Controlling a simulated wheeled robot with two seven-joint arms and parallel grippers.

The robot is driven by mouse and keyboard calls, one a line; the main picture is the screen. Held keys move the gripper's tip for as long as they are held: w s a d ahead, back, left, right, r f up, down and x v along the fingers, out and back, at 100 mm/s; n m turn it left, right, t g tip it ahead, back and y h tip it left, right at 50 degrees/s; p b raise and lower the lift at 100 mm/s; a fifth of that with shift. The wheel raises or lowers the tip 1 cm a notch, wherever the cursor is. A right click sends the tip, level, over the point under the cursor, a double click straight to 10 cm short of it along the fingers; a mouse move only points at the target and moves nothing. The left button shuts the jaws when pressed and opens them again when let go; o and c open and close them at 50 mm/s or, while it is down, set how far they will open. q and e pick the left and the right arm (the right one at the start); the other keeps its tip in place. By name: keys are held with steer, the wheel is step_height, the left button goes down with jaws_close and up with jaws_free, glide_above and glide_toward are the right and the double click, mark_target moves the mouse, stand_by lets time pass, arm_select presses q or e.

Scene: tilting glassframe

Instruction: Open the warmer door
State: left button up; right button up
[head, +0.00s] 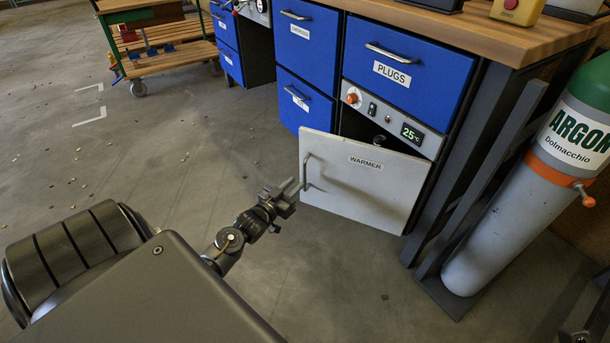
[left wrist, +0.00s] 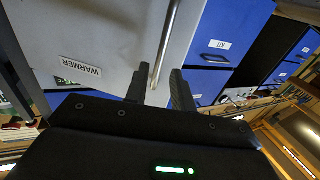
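The white warmer door (head: 365,185) sits low under the bench and stands ajar, its left side swung out from the cabinet with a dark gap above it. Its vertical bar handle (head: 306,172) is near the door's left edge. My left gripper (head: 291,190) is just left of the handle, pointing at it. In the left wrist view the door (left wrist: 95,35) fills the upper left, and the handle (left wrist: 164,50) runs down between the two spread fingers (left wrist: 160,88). I see space beside the bar, so the fingers do not look closed on it. My right gripper is not seen.
The control panel (head: 392,118) above the door has a display and an orange knob. Blue drawers (head: 405,65) are above and left. An argon cylinder (head: 520,215) and the bench's grey frame stand to the right. A wooden cart (head: 165,55) is far back.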

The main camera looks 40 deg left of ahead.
mark_target(304, 177)
arm_select(q)
steer(key=w, duration=0.2)
steer(key=w+b, duration=0.1)
steer(key=w, duration=0.1)
steer(key=w+b, duration=0.1)
steer(key=w, duration=0.1)
steer(key=shift+w+a+f, duration=0.1)
steer(key=shift+w+a, duration=0.05)
steer(key=shift+a, duration=0.1)
jaws_close()
steer(key=shift+d, duration=0.15)
